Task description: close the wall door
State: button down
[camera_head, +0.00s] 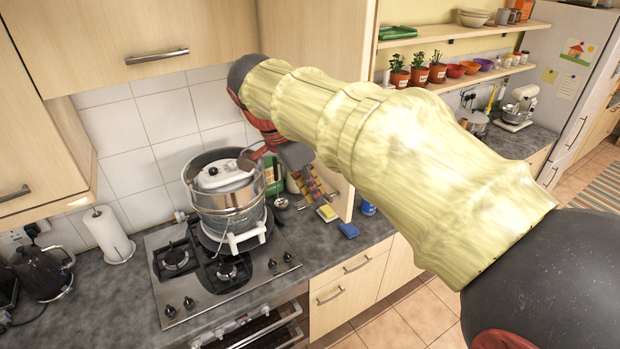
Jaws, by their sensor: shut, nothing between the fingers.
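A tall pale-wood wall door (318,38) hangs right of the stove, with its lower end just above the counter. It appears to stand out from the wall, but my arm covers much of it and I cannot tell its exact angle. A metal handle shows partly near its lower end. My gripper (316,192) is shut and empty. It points down in front of the door's lower part, close to the handle. I cannot tell whether it touches the door.
A large steel pot (228,210) holding a white appliance stands on the gas hob (172,285), left of my gripper. A kettle (42,270) and paper roll (108,233) stand left. Shelves with potted plants (418,70) are at right.

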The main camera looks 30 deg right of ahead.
aim_at(332, 199)
jog(key=d+f+p, duration=0.1)
jog(key=d+f, duration=0.3)
jog(key=shift+d+p, duration=0.25)
jog(key=shift+p, duration=0.15)
jog(key=shift+d+f, duration=0.15)
jog(key=shift+d, duration=0.45)
jog(key=shift+d, duration=0.15)
